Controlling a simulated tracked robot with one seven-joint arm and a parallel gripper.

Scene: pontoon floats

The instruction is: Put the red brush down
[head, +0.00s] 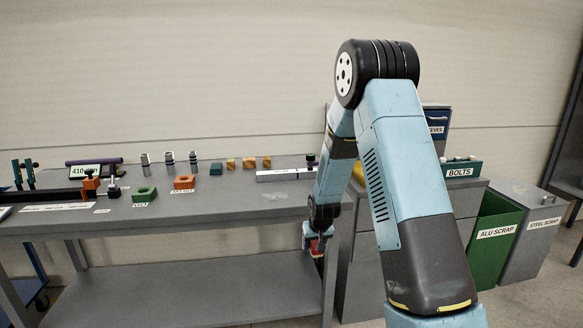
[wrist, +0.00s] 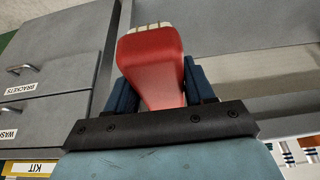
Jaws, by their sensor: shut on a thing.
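The red brush (wrist: 152,72) is held between the dark blue fingers of my gripper (wrist: 153,80) in the wrist view. Its pale bristle end points up in that picture. In the head view my gripper (head: 315,234) hangs in front of the right end of the grey workbench (head: 235,208), below the level of its top. A bit of the red brush (head: 316,248) shows there at the fingers; much of it is hidden or too small to make out.
The bench top carries a green nut block (head: 144,195), an orange block (head: 184,182), wooden blocks and several small pieces along the back. Its front middle is clear. A lower shelf (head: 200,283) looks empty. Right stand drawers, a green scrap bin (head: 494,235) and a grey one (head: 530,235).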

